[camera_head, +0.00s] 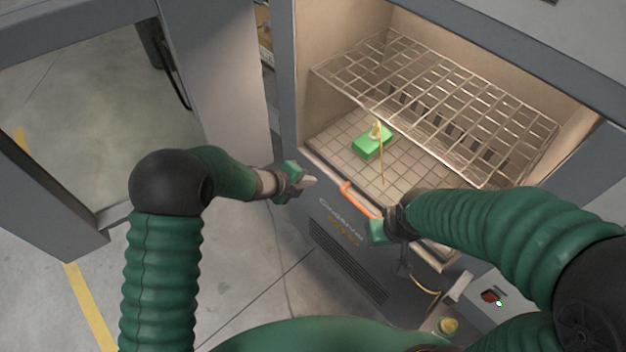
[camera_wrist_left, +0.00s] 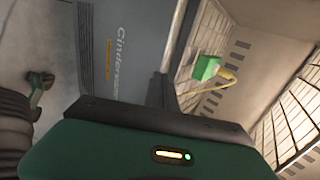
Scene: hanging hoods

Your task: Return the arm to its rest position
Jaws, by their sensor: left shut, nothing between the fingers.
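My left arm comes in from the left in the head view. Its gripper (camera_head: 308,183) is shut and empty, in front of the left side of the open cabinet (camera_head: 345,245). In the left wrist view my left gripper (camera_wrist_left: 160,92) shows as dark shut fingers against the cabinet's front edge. My right gripper (camera_head: 378,226) is low at the cabinet's front edge, near an orange bar (camera_head: 358,198). Its fingers are not clear to see.
Inside the cabinet, a green block (camera_head: 371,142) with a yellow cord rests on the tiled floor, below a wire rack (camera_head: 430,95). It also shows in the left wrist view (camera_wrist_left: 206,68). Bare floor lies between.

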